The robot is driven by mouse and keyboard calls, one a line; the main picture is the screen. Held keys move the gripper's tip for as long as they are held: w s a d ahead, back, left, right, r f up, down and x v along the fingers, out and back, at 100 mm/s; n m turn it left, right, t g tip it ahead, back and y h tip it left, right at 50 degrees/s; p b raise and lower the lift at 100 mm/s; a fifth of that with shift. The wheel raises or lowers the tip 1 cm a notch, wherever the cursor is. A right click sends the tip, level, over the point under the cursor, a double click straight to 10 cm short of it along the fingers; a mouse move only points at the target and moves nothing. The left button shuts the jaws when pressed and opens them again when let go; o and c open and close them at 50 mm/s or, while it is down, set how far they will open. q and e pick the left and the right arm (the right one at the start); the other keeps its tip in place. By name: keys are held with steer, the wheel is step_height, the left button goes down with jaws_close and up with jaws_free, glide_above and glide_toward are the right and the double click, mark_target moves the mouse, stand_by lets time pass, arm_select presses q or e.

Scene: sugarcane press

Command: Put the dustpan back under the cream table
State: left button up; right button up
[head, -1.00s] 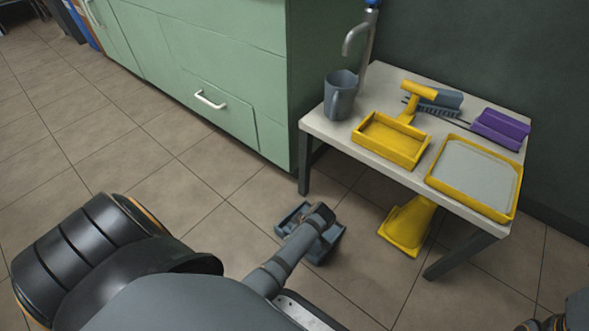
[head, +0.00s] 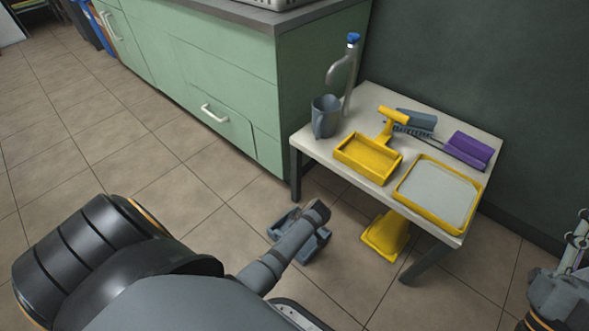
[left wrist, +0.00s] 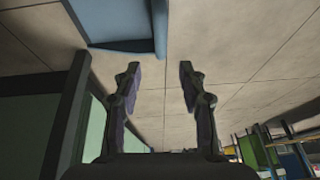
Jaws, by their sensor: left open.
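The blue-grey dustpan (head: 318,247) lies on the floor in front of the cream table (head: 317,152), left of its middle. My left arm crosses over part of it in the head view and hides its centre. In the left wrist view a blue part of the dustpan (left wrist: 122,25) shows at the top. My left gripper (left wrist: 160,70) is open and empty, with the dustpan beyond its fingertips to the upper left. My right gripper (head: 574,246) is only partly in view at the right edge, away from the table; its jaws are unclear.
A yellow object (head: 386,237) with a flared base stands under the table. A mug (head: 325,117), yellow trays (head: 366,160), brushes and a purple item (head: 467,150) are on top, beside a metal tap. Green cabinets (head: 250,115) stand behind. Floor to the left is clear.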

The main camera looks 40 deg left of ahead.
arm_select(q)
steer(key=w+d+r+m+t+h, duration=0.2)
steer(key=w+r+m+t, duration=0.35)
steer(key=r, duration=0.45)
steer(key=w+d+r+m+t+h, duration=0.1)
steer(key=w+r+m+t, duration=0.3)
steer(key=w+r+t, duration=0.4)
steer(key=s+d+r+m+t+h, duration=0.1)
steer(key=s+r+m+t, duration=0.1)
steer(key=r, duration=0.8)
steer(key=s+d+r+m+t+h, duration=0.1)
steer(key=s+r+m+t, duration=0.2)
steer(key=r, duration=0.8)
steer(key=s+d+r+m+t+h, duration=0.1)
steer(key=s+r+m+t, duration=0.2)
steer(key=r, duration=0.8)
steer(key=s+t, duration=0.2)
steer(key=shift+s+d+r+t+p, duration=0.15)
steer(key=shift+d+r+t+p, duration=0.05)
steer(key=shift+t+p, duration=0.15)
arm_select(e)
steer(key=w+f+m+g+h, duration=0.1)
steer(key=w+f+g, duration=0.2)
steer(key=f, duration=0.3)
steer(key=shift+w+d+f+g, duration=0.3)
steer(key=shift+w+d+f, duration=0.1)
steer(key=shift+w, duration=0.1)
